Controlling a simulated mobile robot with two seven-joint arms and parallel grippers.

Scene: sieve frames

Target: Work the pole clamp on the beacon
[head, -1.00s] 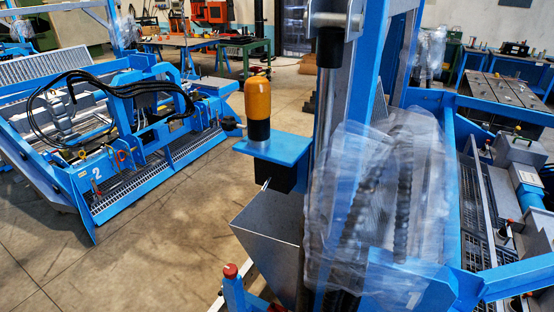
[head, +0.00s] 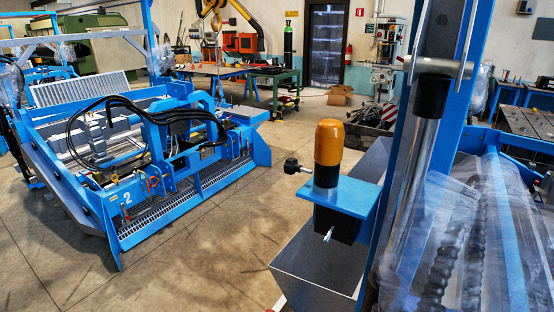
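The beacon (head: 328,145) has an orange cap on a black lower body and stands upright at the edge of a blue bracket plate (head: 362,198). A black knob (head: 292,166) on a short stem sticks out to the left of the beacon's base; it looks like the clamp's handle. Below the plate is a black block (head: 335,226) with a short metal pin (head: 328,235) pointing down and toward me. Whether the clamp is tight or loose cannot be told. Neither of my grippers shows in the head view.
A grey metal hopper (head: 310,268) hangs below the bracket. A blue post with a metal cylinder (head: 416,150) and plastic-wrapped hoses (head: 465,245) stand close on the right. Blue machine number 2 (head: 150,165) is at left. Bare concrete floor (head: 215,245) lies between.

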